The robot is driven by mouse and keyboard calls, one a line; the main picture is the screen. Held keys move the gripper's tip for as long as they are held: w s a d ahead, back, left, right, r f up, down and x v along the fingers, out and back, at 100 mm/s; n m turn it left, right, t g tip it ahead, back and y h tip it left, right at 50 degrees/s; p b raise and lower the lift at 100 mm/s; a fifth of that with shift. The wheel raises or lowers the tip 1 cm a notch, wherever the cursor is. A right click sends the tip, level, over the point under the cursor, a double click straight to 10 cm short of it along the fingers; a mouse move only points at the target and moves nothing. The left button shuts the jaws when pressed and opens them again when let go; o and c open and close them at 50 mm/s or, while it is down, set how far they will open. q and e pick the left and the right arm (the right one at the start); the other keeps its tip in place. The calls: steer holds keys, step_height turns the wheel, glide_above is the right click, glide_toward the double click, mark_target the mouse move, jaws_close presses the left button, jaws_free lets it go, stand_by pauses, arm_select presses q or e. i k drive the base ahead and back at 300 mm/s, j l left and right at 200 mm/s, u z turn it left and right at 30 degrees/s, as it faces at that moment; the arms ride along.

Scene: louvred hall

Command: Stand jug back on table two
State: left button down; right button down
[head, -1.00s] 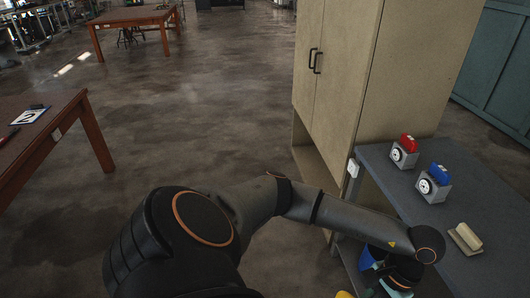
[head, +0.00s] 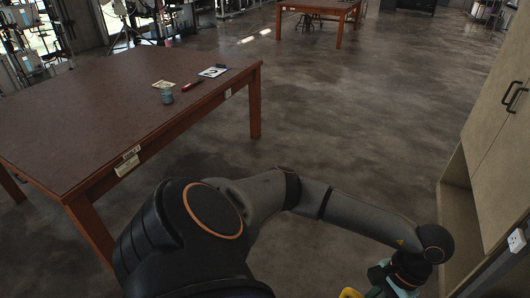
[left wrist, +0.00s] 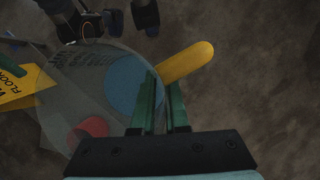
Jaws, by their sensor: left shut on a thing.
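My left gripper (left wrist: 164,88) is shut on the yellow handle (left wrist: 186,62) of the jug. The jug (left wrist: 70,85) shows in the left wrist view as a wide, grey, see-through round shape, with a blue disc and a red patch seen in or through it. In the head view, my left gripper (head: 388,282) is low at the bottom edge, and the jug is mostly cut off. A reddish-brown table (head: 85,100) stands to the left, with a card, a red pen-like thing and a small grey-blue cup on it. My right gripper is out of view.
A second brown table (head: 325,8) stands far back. A beige cabinet (head: 490,140) is at the right edge. A yellow floor sign (left wrist: 18,85) shows at the left of the wrist view. Open floor lies between the near table and the cabinet.

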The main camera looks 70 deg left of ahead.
mark_target(139, 118)
steer(key=j+u, duration=0.1)
steer(key=u, duration=0.7)
steer(key=j+u, duration=0.1)
steer(key=u, duration=0.3)
steer(key=i+j+u, duration=0.1)
steer(key=u, duration=0.25)
steer(key=i+j+u, duration=0.15)
steer(key=u, duration=0.2)
steer(key=i+u, duration=0.15)
steer(key=u, duration=0.25)
steer(key=i+j+u, duration=0.1)
steer(key=i+u, duration=0.75)
steer(key=i+l, duration=0.2)
steer(key=i, duration=0.25)
steer(key=i+l+u, duration=0.15)
steer(key=i, duration=0.3)
